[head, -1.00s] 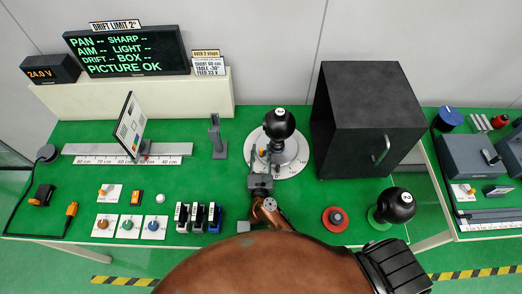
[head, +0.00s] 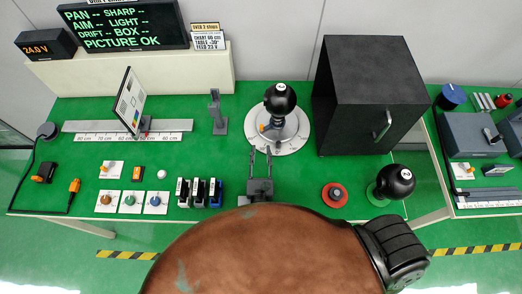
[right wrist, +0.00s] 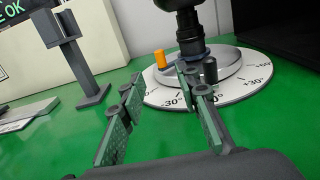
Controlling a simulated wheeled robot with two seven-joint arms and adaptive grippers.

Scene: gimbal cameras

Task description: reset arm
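My right gripper (head: 260,152) is open and empty over the green table, just in front of the round dial base. In the right wrist view its two fingers (right wrist: 160,82) stand apart with nothing between them. A black ball-shaped camera (head: 280,98) stands on the white graduated dial (head: 298,143), beyond my fingertips. A small orange knob (right wrist: 160,59) sits on the base. My large brown arm link covers the bottom middle of the head view. My left gripper is not in view.
A black box (head: 365,100) with a handle stands right of the dial. A red button (head: 335,194) and another black ball (head: 395,182) on a green base stand at front right. Several switches (head: 198,192) are left of my gripper. A grey post (head: 216,112) stands left of the dial.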

